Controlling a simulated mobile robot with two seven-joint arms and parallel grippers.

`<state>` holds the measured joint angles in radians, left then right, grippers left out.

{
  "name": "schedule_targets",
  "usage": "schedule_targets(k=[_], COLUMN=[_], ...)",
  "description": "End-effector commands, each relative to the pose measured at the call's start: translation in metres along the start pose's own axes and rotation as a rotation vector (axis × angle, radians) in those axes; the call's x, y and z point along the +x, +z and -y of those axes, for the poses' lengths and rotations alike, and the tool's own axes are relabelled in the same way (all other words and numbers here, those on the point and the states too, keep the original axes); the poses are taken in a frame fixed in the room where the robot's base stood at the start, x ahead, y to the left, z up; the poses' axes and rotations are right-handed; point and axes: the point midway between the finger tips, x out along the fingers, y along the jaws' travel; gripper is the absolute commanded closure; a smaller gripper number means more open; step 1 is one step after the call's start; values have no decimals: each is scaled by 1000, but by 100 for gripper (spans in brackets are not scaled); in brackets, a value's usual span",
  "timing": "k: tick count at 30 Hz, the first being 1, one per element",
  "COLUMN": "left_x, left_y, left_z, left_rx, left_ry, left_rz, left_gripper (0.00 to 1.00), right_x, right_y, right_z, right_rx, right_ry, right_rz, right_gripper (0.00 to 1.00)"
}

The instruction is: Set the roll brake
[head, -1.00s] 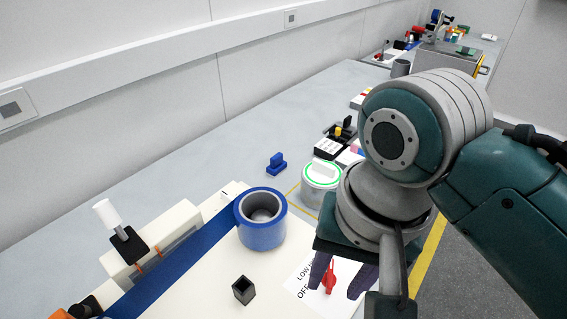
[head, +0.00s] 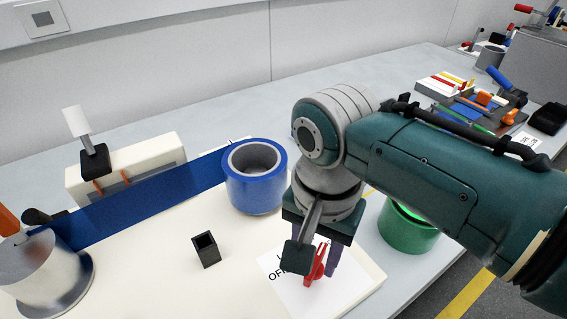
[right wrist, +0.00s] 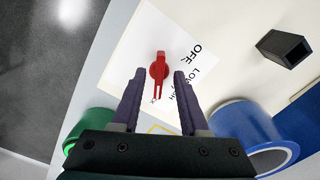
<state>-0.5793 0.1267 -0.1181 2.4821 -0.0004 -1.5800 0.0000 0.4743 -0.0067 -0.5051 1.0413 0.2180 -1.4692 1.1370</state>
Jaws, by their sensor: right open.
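The red pointer knob (head: 317,262) stands on a white label card (head: 285,284) with printed settings, of which OFF and LOW can be partly read. It also shows in the right wrist view (right wrist: 158,70), with its long narrow end pointing down the picture. My right gripper (right wrist: 159,75) is open, its two dark purple fingers on either side of the knob with a gap to each. In the head view the right gripper (head: 315,268) hangs over the card and partly hides knob and print. The blue roll (head: 254,196) stands beside it. My left gripper is out of view.
Blue film (head: 145,205) runs from the roll to a metal roller (head: 45,275) at left. A black square socket (head: 206,250) stands on the cream board. A green cylinder (head: 408,232) is right of the board. Tools and parts (head: 475,100) lie farther back.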

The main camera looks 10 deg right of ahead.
Motion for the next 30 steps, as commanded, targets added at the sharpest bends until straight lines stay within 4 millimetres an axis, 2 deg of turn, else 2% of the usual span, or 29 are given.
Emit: schedule_targets(k=[3,12,24,30], left_x=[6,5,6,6], left_y=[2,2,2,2], left_z=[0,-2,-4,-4], left_rx=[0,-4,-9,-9], left_ry=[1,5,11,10], left_rz=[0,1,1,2], left_gripper=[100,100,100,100], right_x=[11,13,13,13], right_y=[0,0,0,0], right_z=[0,0,0,0], right_rx=[-1,-1,-1,-1], right_ry=[0,-1,-1,0], right_rz=[0,0,0,0], right_gripper=[56,56,100,100])
